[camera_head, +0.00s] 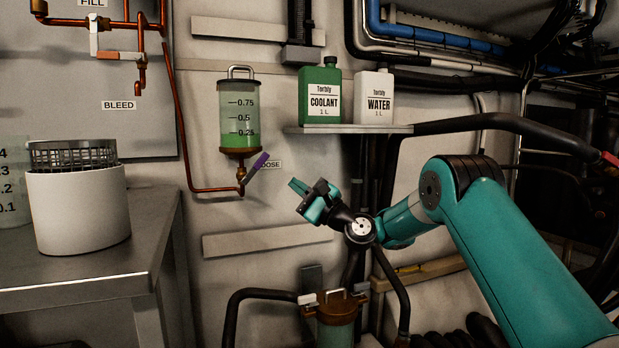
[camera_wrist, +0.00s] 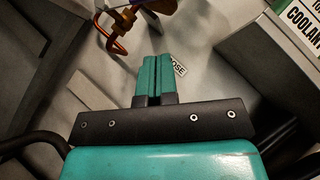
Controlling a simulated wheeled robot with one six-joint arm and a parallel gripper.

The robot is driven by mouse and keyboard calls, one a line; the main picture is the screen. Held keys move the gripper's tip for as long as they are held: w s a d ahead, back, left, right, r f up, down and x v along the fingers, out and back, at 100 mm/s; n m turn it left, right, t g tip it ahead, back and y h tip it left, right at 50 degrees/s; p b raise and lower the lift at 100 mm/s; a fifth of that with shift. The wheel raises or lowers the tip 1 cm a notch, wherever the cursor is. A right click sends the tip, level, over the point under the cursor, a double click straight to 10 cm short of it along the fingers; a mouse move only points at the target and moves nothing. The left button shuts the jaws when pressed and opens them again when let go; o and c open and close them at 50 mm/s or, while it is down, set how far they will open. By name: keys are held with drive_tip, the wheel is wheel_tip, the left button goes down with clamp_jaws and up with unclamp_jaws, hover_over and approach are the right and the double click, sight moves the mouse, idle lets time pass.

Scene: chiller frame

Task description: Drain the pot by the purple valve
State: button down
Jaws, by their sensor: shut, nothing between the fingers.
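In the wrist view, the purple handle (camera_wrist: 163,4) shows at the top edge beside the copper outlet (camera_wrist: 113,40). My gripper (camera_head: 297,187) is to the right of the valve and a little lower, apart from it. Its fingers (camera_wrist: 154,76) are together and empty.
A shelf (camera_head: 345,129) above my gripper holds a green coolant bottle (camera_head: 320,92) and a white water bottle (camera_head: 374,96). A metal bench (camera_head: 150,245) at left carries a white tub (camera_head: 78,215) and a clear graduated vessel (camera_head: 10,200). Black hoses run below and right.

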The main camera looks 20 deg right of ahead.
sight(265, 161)
drive_tip(key=w+a+r+b, duration=0.1)
drive_tip(key=w+a+r, duration=0.1)
drive_tip(key=a+r, duration=0.2)
drive_tip(key=shift+w+a, duration=0.2)
drive_tip(key=shift+a, duration=0.3)
drive_tip(key=shift+r, duration=0.1)
drive_tip(key=shift+a+r+n+g+p, duration=0.1)
drive_tip(key=shift+r+n+g+p, duration=0.15)
drive_tip(key=shift+n+g+p, duration=0.35)
